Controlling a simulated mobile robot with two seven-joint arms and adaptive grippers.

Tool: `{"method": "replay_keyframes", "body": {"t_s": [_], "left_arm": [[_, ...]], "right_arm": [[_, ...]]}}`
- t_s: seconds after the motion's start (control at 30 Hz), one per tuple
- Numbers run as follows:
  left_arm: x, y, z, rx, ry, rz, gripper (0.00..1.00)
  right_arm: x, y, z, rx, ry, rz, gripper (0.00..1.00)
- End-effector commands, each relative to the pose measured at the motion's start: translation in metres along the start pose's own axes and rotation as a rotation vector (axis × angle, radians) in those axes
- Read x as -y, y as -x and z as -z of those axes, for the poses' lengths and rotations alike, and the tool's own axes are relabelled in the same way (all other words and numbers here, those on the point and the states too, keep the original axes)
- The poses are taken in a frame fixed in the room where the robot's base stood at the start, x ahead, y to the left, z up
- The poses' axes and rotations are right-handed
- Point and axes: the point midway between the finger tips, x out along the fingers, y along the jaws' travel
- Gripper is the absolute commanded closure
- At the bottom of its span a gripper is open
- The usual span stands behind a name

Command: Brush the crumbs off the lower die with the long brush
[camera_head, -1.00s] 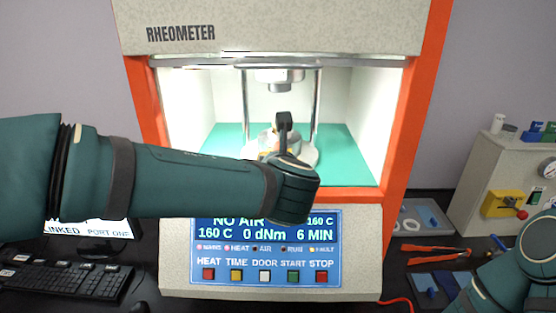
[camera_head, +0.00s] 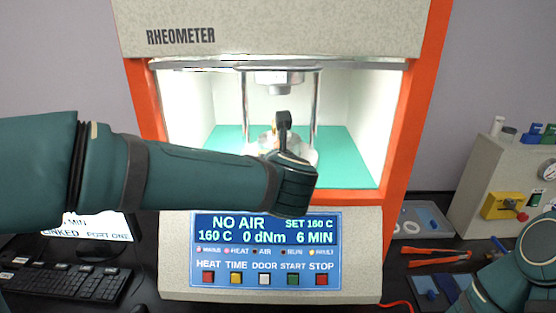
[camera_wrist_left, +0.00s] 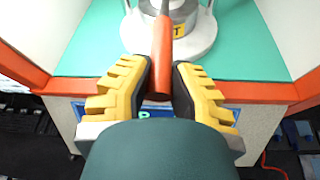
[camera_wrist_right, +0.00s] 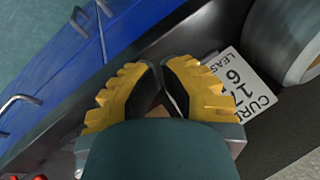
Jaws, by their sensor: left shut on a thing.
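My left gripper (camera_wrist_left: 164,80) is shut on the orange-red handle of the long brush (camera_wrist_left: 162,55), in front of the chamber opening. The handle points forward towards the lower die (camera_wrist_left: 182,12), a metal cylinder on a round white base (camera_wrist_left: 198,42). I cannot make out any crumbs. My right gripper (camera_wrist_right: 158,68) is low by blue drawers, its fingertips close together; the head view shows only its arm.
The rheometer's orange frame (camera_head: 398,150) surrounds the open chamber, with two posts (camera_head: 315,105) and the upper die (camera_head: 278,85) above. The teal chamber floor (camera_head: 350,150) is clear at the right. Orange tweezers (camera_head: 438,250) lie on the dark bench.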

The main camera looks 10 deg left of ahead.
Motion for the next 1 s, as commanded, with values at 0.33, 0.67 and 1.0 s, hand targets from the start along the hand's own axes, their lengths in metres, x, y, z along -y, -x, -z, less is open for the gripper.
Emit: {"method": "replay_keyframes", "body": {"t_s": [0.33, 0.67, 1.0], "left_arm": [[0.000, 0.018, 0.006, 0.001, 0.000, 0.000, 1.00], [0.012, 0.018, 0.005, 0.000, 0.000, 0.002, 1.00], [0.012, 0.006, 0.000, 0.000, 0.000, -0.001, 1.00]], "right_arm": [[0.000, 0.000, 0.000, 0.000, 0.000, 0.000, 1.00], [0.000, -0.001, 0.000, 0.000, 0.000, 0.000, 1.00], [0.000, 0.000, 0.000, 0.000, 0.000, 0.000, 1.00]]}}
